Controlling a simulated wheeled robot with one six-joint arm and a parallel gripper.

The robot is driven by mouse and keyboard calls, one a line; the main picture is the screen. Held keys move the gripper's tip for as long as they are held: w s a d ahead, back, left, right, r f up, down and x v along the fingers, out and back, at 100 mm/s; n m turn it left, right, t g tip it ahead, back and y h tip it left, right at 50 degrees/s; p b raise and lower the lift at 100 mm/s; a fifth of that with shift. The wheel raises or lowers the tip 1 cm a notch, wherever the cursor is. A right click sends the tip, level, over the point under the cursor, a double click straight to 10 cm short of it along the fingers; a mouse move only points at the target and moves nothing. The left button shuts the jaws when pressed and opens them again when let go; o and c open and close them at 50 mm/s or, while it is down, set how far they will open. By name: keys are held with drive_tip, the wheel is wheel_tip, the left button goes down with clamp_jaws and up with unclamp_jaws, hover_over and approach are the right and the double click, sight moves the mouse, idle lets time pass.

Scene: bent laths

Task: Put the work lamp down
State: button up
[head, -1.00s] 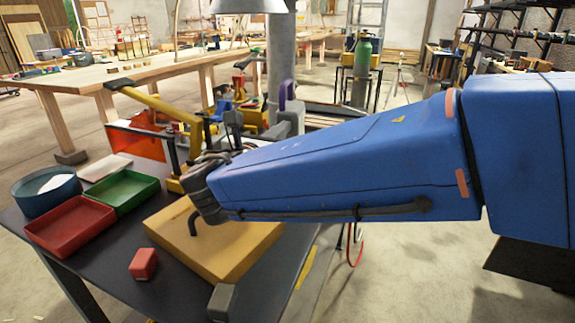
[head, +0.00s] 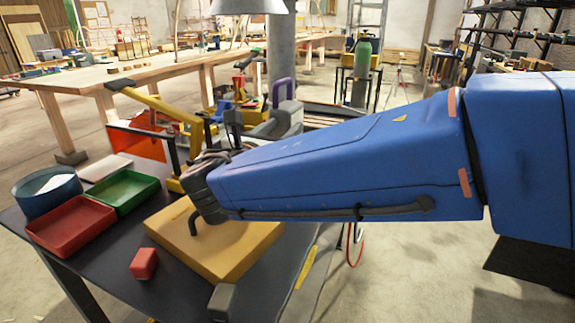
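A grey body with a purple handle (head: 283,92), which looks like the work lamp, shows just above my blue arm, beyond the near table. Its lower part is hidden behind the arm. My arm reaches in from the right and ends in a dark wrist (head: 203,188) above the yellow-brown board.
The dark near table (head: 105,248) carries a wooden board (head: 232,250), a red tray (head: 72,228), a green tray (head: 125,190), a blue round tub (head: 45,203) and a red block (head: 144,263). A yellow clamp-like bar (head: 155,100) rises behind. A metal shade (head: 248,6) is at the top.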

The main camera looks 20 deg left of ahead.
drive_tip(key=o, duration=0.3)
drive_tip(key=shift+w+f, duration=0.1)
drive_tip(key=shift+f, duration=0.1)
